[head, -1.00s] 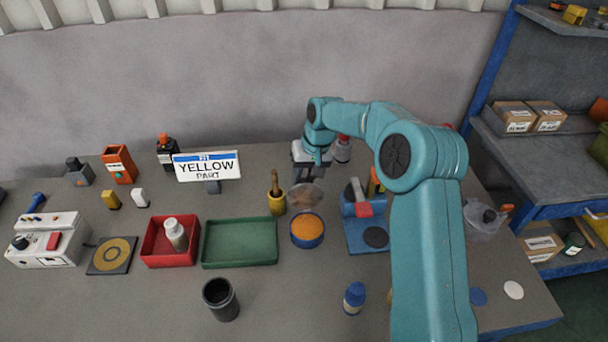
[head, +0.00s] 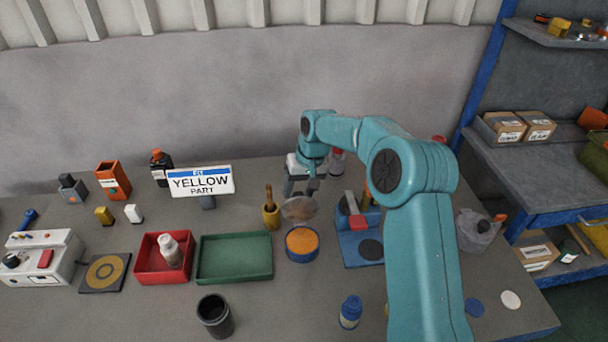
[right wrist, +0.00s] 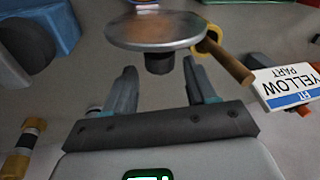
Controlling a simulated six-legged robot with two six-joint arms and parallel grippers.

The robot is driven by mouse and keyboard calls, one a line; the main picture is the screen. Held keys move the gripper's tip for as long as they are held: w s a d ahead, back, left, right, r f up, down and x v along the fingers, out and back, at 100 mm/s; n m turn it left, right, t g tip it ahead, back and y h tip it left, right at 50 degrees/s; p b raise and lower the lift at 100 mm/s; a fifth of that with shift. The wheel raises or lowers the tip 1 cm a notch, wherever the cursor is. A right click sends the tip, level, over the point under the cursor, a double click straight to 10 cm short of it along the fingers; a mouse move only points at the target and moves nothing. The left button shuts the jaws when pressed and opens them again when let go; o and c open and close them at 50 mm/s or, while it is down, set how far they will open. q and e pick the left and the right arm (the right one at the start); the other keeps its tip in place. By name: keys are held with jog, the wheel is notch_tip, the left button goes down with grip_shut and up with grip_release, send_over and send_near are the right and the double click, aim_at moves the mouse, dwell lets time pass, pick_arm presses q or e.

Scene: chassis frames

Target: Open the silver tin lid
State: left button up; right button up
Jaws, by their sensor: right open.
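The silver tin lid (head: 299,209) is a round grey disc, raised and tilted at the back of a round blue tin (head: 302,257) with orange contents. In the right wrist view the lid (right wrist: 155,30) shows as a shiny disc with a short dark knob (right wrist: 159,63) on the side facing me. My right gripper (head: 301,187) is open and empty just behind the lid. In the right wrist view its fingers (right wrist: 160,72) point toward the lid, one on each side of the knob, with gaps visible. The tin is hidden there. My left gripper is not in view.
The YELLOW PART sign (head: 200,181) is farther left. A green tray (head: 234,274) and a blue stand (head: 356,252) flank the tin. Bare table lies in front of the tin.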

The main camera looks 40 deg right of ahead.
jog(key=v, duration=1.5)
jog(key=shift+d+r, duration=0.2)
jog(key=shift+d, duration=0.1)
jog(key=shift+s, duration=0.1)
